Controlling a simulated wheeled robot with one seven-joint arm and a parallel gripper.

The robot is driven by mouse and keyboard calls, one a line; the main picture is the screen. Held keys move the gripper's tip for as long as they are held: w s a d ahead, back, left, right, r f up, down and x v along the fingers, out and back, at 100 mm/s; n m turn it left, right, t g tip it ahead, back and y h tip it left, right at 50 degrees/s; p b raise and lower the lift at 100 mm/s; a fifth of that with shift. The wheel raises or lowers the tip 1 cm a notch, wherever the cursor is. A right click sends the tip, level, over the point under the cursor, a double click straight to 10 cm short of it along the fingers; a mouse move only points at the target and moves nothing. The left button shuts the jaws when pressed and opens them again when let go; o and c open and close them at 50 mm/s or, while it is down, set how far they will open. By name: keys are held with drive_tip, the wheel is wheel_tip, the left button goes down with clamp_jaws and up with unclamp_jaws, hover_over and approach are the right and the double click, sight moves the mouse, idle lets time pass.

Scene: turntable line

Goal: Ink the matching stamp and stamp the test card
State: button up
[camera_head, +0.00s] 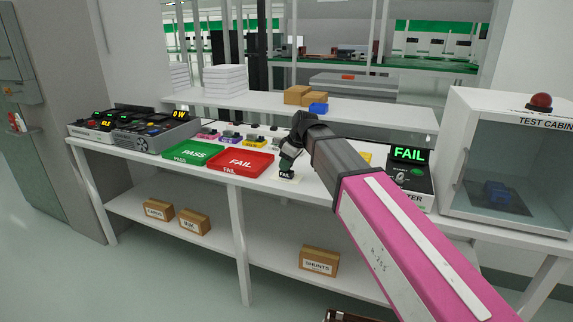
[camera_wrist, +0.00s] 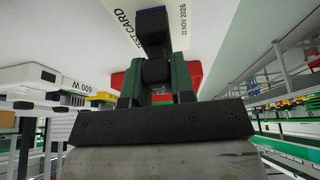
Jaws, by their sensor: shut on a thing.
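My gripper (camera_head: 288,161) is shut on a dark stamp (camera_head: 286,175) with a white FAIL label, low over the white bench. The stamp (camera_wrist: 153,30) also shows between the fingers in the wrist view. A white test card (camera_wrist: 203,22) lies under or just beyond the stamp, with its print partly covered; I cannot tell whether the stamp touches it. The tester (camera_head: 409,177) at the right shows FAIL in green on its display (camera_head: 409,154). The stamp's underside is hidden.
A green PASS tray (camera_head: 190,158) and a red FAIL tray (camera_head: 246,167) lie left of my gripper. Small coloured items (camera_head: 229,140) stand behind them. Equipment (camera_head: 150,133) fills the left end. A test cabinet (camera_head: 510,125) stands at the right. My arm hides part of the bench.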

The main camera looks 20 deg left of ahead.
drive_tip(key=shift+r, duration=3.45)
